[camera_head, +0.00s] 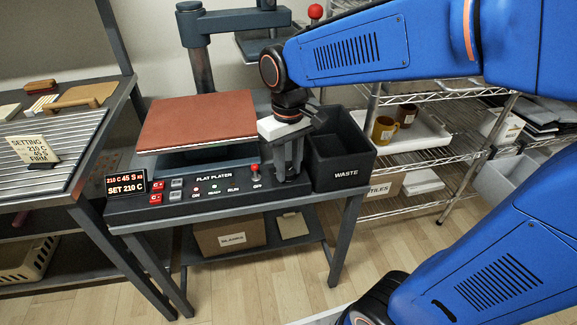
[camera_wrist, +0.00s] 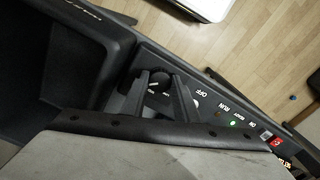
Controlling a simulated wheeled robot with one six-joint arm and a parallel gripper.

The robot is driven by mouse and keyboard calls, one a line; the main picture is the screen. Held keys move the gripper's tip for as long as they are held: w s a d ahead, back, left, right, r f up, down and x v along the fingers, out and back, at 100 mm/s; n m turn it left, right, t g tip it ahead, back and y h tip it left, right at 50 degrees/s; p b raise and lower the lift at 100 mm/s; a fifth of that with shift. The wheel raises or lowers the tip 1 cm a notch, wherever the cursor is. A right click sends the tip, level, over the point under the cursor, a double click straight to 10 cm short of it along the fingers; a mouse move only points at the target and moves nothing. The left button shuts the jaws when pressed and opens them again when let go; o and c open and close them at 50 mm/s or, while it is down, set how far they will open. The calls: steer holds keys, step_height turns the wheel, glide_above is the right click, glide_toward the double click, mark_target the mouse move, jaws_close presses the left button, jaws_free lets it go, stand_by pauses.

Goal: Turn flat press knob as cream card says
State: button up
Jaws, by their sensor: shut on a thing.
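The cream card (camera_head: 35,148) stands on the ribbed rack at left; it reads SETTING, 210 C, 45 S, FIRM. The flat press (camera_head: 196,125) has a red-brown top pad and a dark front panel (camera_head: 218,192). Its display (camera_head: 127,185) reads 210 C 45 S, with a small letter that looks like M, and SET 210 C. My gripper (camera_head: 289,176) points down at the panel's right end and hides the knob there. In the wrist view, my gripper (camera_wrist: 160,95) is shut on the dark round knob (camera_wrist: 158,82), a finger at each side. The knob's pointer setting is too small to read.
A black WASTE bin (camera_head: 340,160) stands close at the right of my gripper. A red-topped lever (camera_head: 256,176) marked OFF is just left of it. The green READY light (camera_wrist: 233,124) is lit. A wire shelf with mugs (camera_head: 384,130) stands behind at right.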

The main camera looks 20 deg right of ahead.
mark_target(289, 171)
steer(key=o, duration=1.1)
steer(key=shift+c, duration=0.2)
step_height(289, 171, up, 18)
steer(key=shift+f, duration=0.25)
steer(key=s+d+f+m+t, duration=0.3)
steer(key=s+d+f, duration=0.9)
steer(key=f, duration=0.4)
steer(key=shift+s+d+f+m+t, duration=0.3)
steer(key=shift+s+t, duration=0.1)
steer(key=shift+t, duration=0.5)
